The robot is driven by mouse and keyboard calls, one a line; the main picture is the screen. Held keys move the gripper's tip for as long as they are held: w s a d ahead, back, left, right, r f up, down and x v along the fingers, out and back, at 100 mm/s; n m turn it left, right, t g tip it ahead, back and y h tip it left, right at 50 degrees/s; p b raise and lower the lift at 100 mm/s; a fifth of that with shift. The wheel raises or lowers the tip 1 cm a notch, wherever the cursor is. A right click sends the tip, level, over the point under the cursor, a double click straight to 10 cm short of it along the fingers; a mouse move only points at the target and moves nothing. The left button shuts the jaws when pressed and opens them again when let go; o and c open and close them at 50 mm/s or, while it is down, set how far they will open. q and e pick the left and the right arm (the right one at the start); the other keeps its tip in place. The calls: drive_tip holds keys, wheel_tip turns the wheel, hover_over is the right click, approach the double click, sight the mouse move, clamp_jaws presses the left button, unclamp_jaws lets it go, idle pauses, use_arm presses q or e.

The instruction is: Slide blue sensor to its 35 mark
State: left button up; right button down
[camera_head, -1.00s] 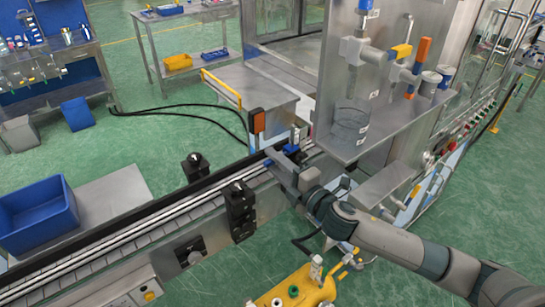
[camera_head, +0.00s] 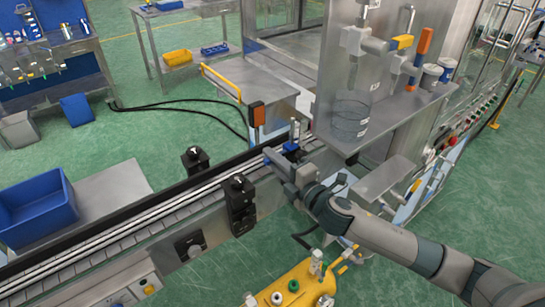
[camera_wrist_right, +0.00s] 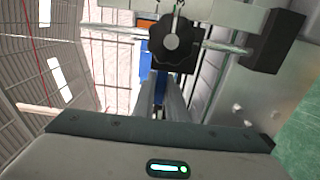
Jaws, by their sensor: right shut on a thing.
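The blue sensor (camera_head: 291,148) shows as a small blue patch at the conveyor rail, partly hidden behind my right gripper (camera_head: 274,160). In the right wrist view a blue strip (camera_wrist_right: 146,62) shows beyond the fingers, beside a black knob (camera_wrist_right: 172,42). My right gripper's narrow fingers (camera_wrist_right: 157,92) are close together and shut on the blue part; the exact contact is hard to see. The scale and its 35 mark cannot be read in either view. My left gripper is not in view.
The conveyor (camera_head: 130,226) runs diagonally, with black knobbed brackets (camera_head: 238,205) along its near side. A steel machine with a shelf (camera_head: 385,118) stands right of the gripper. A yellow tank (camera_head: 290,292) with fittings lies below. A blue bin (camera_head: 38,207) is at left.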

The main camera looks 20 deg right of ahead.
drive_tip(key=shift+f, duration=0.5)
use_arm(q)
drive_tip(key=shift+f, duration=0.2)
use_arm(e)
drive_tip(key=shift+r, duration=0.15)
drive_tip(key=c, duration=1.8)
unclamp_jaws()
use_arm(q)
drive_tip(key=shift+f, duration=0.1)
use_arm(e)
drive_tip(key=shift+s, duration=0.1)
use_arm(q)
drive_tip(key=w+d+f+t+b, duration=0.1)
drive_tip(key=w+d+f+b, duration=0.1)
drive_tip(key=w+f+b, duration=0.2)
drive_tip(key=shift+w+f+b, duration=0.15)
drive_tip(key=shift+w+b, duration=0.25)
drive_tip(key=shift+b, duration=0.5)
use_arm(e)
drive_tip(key=v, duration=1.7)
